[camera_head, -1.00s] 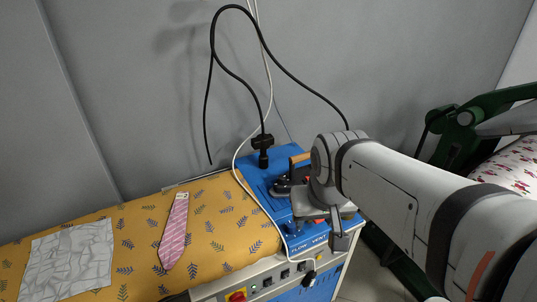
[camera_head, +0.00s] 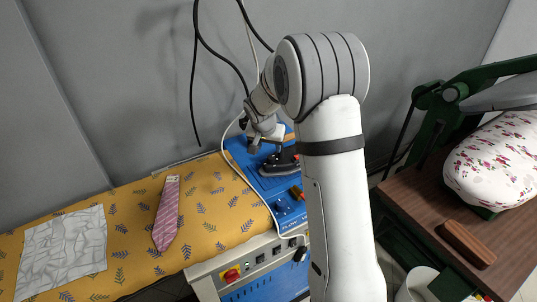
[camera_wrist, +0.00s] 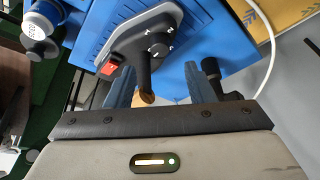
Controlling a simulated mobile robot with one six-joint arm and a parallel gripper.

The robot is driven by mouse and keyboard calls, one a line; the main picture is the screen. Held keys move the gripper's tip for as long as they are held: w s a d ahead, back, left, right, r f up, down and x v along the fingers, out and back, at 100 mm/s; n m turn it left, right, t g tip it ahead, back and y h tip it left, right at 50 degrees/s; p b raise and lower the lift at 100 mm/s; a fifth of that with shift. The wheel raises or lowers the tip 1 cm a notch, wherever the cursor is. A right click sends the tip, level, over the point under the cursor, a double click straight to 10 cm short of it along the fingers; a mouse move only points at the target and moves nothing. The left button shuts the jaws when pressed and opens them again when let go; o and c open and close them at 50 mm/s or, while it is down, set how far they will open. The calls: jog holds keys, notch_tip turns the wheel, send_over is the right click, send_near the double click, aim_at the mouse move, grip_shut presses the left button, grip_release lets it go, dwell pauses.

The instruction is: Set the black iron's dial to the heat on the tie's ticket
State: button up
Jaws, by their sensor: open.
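The pink tie (camera_head: 166,218) lies on the yellow leaf-patterned cloth in the head view. The white ticket (camera_head: 172,178) at its top end is too small to read. The black iron (camera_head: 279,163) rests on the blue work surface (camera_head: 262,182), partly hidden by my arm. In the wrist view, a grey-and-black iron body shows a dark round dial (camera_wrist: 158,51) with white letters around it and a red switch (camera_wrist: 110,66). I cannot make out the dial's setting. My gripper (camera_wrist: 163,82) is open above this body, with a wood-coloured piece (camera_wrist: 145,99) between its fingers. It shows small in the head view (camera_head: 264,143).
A crumpled grey cloth (camera_head: 62,252) lies left of the tie. Cables hang along the wall behind my gripper. A brown table (camera_head: 445,232) with a floral pressing pad (camera_head: 497,163) and a wooden block (camera_head: 466,243) stands at the right. A white bin (camera_head: 415,286) is below it.

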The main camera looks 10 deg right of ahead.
aim_at(271, 157)
jog(key=p+x, duration=0.1)
jog(key=x, duration=0.6)
jog(key=shift+w+d+f+p, duration=0.1)
jog(key=shift+f+p, duration=0.15)
jog(key=shift+p, duration=0.15)
